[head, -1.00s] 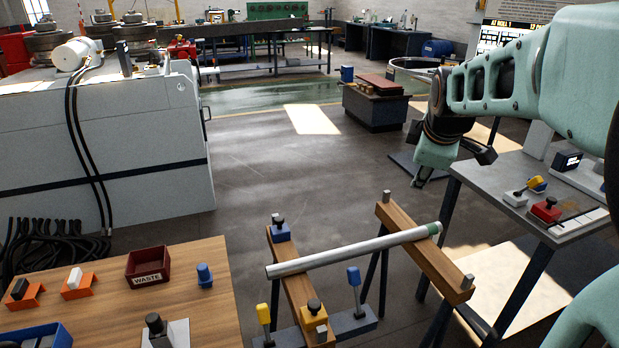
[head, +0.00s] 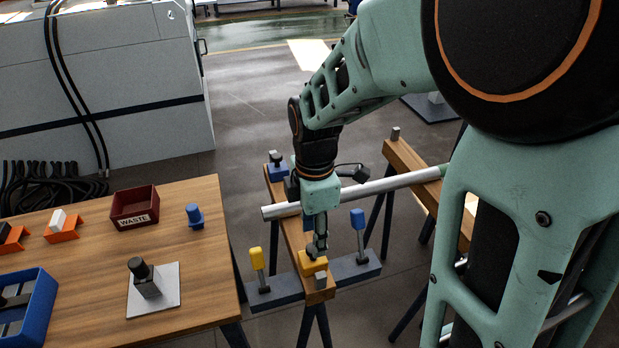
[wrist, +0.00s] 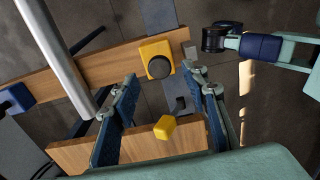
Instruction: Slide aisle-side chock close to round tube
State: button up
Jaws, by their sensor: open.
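The round tube (head: 378,186) is a pale grey pipe lying across two wooden trestle beams; it also shows in the wrist view (wrist: 57,58). A yellow chock (head: 311,264) with a dark knob sits on the near part of the left beam (head: 295,236), apart from the tube; it shows in the wrist view (wrist: 150,51). A blue chock (head: 275,158) sits beyond the tube on the same beam. I cannot tell which chock is aisle-side. My gripper (head: 319,249) is open and empty, pointing down just above the yellow chock, which lies ahead of the fingertips in the wrist view (wrist: 167,88).
A yellow-handled tool (head: 257,262) and a blue-handled tool (head: 358,222) stand on a blue-grey crossbar (head: 352,268) beside the beam. A metal stub (head: 321,281) marks the beam's near end. The wooden table (head: 205,300) at left holds a waste bin (head: 135,205) and a blue tray (head: 22,305).

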jog(key=shift+f, duration=1.7)
jog(key=shift+w, duration=0.1)
jog(key=c, duration=0.9)
